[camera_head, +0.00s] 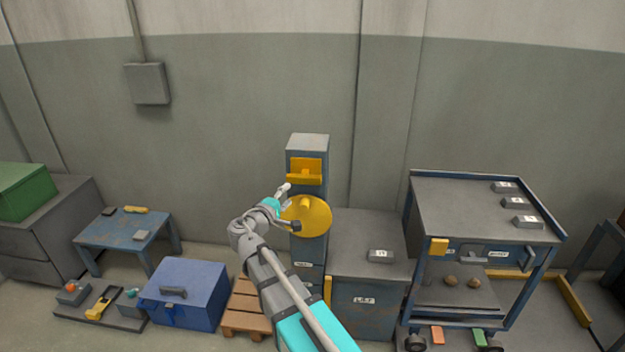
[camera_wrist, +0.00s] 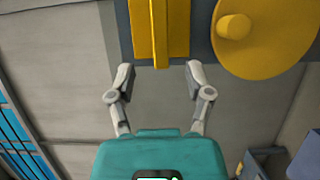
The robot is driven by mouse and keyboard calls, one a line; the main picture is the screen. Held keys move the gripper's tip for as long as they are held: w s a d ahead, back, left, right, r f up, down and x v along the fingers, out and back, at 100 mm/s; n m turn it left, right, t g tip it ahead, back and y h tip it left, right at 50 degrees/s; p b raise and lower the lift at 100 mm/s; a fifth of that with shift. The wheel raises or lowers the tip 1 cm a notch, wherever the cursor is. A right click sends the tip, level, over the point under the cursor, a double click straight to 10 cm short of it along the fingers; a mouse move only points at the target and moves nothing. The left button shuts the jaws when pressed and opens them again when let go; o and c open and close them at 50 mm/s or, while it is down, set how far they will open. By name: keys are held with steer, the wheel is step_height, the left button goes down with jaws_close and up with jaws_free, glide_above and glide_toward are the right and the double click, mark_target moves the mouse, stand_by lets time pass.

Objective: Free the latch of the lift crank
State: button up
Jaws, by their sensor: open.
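The lift crank is a yellow disc (camera_head: 318,217) with a stubby yellow knob, on the front of a blue-grey column (camera_head: 308,147). Above it is the latch, a yellow plate (camera_head: 305,163) with a raised yellow bar. In the wrist view the latch bar (camera_wrist: 159,38) points down at the gap between my fingertips, and the disc (camera_wrist: 275,50) with its knob (camera_wrist: 235,26) is at upper right. My gripper (camera_wrist: 159,72) is open and empty, its fingers on either side of the bar's lower end in the picture. I cannot tell the remaining depth. In the head view my gripper (camera_head: 284,189) is left of the column, just below the latch.
A grey-topped cabinet (camera_head: 350,235) with a small block stands right of the column. A wheeled cart (camera_head: 465,210) is farther right. A blue chest (camera_head: 187,285), a wooden pallet (camera_head: 243,312) and a low blue table (camera_head: 115,235) are at left.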

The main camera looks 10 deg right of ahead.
mark_target(303, 180)
steer(key=x, duration=1)
